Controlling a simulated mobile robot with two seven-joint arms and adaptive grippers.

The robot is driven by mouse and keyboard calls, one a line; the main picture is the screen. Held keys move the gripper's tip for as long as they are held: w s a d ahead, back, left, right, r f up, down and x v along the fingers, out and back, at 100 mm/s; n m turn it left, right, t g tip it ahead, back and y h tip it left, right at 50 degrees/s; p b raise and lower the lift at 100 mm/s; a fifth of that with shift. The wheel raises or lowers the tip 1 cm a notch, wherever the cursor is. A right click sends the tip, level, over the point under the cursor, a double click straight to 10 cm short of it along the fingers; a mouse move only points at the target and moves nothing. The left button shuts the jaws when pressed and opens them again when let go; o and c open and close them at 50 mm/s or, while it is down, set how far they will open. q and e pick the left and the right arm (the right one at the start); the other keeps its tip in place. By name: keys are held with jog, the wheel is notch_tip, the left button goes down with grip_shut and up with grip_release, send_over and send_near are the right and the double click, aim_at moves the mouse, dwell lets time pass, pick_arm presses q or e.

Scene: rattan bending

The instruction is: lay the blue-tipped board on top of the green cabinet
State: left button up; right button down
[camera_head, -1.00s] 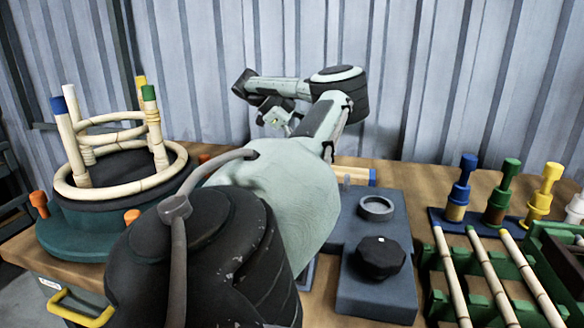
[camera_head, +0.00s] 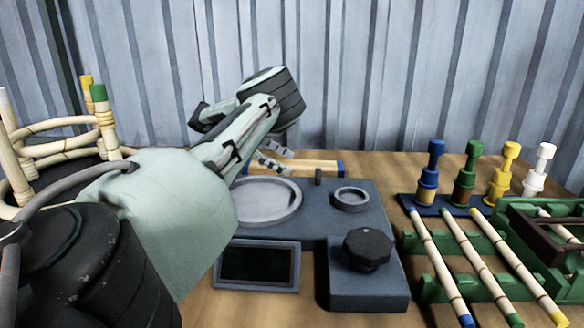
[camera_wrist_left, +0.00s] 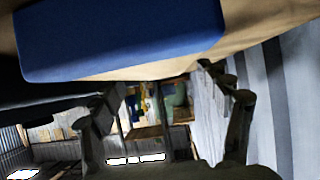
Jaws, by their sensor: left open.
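A flat wooden board (camera_head: 306,167) with a blue tip (camera_head: 340,168) lies at the back of the table, behind the blue-grey machine. Its left part is hidden behind my left gripper. My left gripper (camera_head: 272,159) is open, with its fingers beside the board's left part in the picture; I cannot tell whether they touch it. In the left wrist view my open fingers (camera_wrist_left: 175,98) show with nothing clearly between them. A large blue surface (camera_wrist_left: 120,38) fills the top there; I cannot tell what it belongs to. I cannot make out the green cabinet. My right gripper is not in view.
The blue-grey machine (camera_head: 308,215) with a round dish, a ring and a black knob (camera_head: 367,248) stands mid-table. Coloured pegs (camera_head: 467,186) and a green rack (camera_head: 455,243) with rods are on the right. A rattan frame (camera_head: 62,130) stands left. A corrugated wall is behind.

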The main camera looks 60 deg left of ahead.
pick_arm(q)
jog(key=shift+x, duration=0.9)
jog(key=shift+c, duration=0.3)
jog(key=c, duration=1.5)
jog(key=shift+r, duration=0.1)
